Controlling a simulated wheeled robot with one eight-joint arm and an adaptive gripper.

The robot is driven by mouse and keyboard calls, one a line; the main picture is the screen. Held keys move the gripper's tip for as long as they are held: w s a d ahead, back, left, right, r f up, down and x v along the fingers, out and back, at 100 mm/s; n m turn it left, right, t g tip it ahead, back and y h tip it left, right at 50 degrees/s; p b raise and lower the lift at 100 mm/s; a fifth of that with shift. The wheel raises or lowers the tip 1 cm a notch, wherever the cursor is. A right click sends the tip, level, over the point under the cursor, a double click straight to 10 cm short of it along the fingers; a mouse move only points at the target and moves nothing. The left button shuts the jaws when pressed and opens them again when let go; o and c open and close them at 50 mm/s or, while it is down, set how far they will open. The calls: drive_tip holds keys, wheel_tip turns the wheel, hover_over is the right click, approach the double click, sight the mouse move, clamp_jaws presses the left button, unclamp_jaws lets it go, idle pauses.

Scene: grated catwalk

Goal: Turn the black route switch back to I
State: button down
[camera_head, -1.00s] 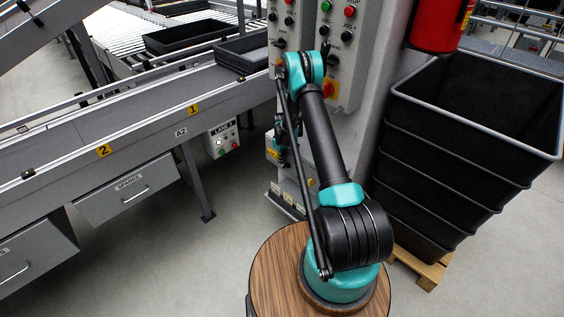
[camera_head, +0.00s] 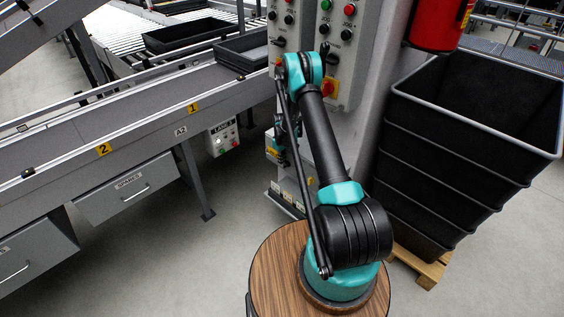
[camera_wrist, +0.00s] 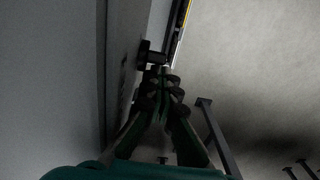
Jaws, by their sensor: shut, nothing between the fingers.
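A small black knob (camera_wrist: 152,56) sticks out from a grey panel face in the wrist view. It is just beyond my gripper's tips, and I cannot tell whether they touch it. I cannot read its position or any I mark. My gripper (camera_wrist: 165,84) is shut and empty, with its dark green fingers together alongside the panel. In the head view my arm covers much of the grey control cabinet (camera_head: 362,100), and the fingers are hard to make out. Black selectors (camera_head: 279,42) show higher on the cabinet; I cannot tell which is the route switch.
A conveyor (camera_head: 130,115) with a black tray (camera_head: 243,63) runs along the left. A lane box (camera_head: 222,138) hangs below its edge. Open floor lies beside the conveyor legs.

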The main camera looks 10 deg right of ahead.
drive_tip(key=shift+w+a+f, duration=0.1)
drive_tip(key=shift+w+f, duration=0.25)
drive_tip(key=shift+f, duration=0.2)
drive_tip(key=shift+w+d+f, duration=0.1)
drive_tip(key=shift+d, duration=0.1)
idle(1.3)
drive_tip(key=shift+w+r, duration=0.1)
drive_tip(key=shift+r, duration=0.8)
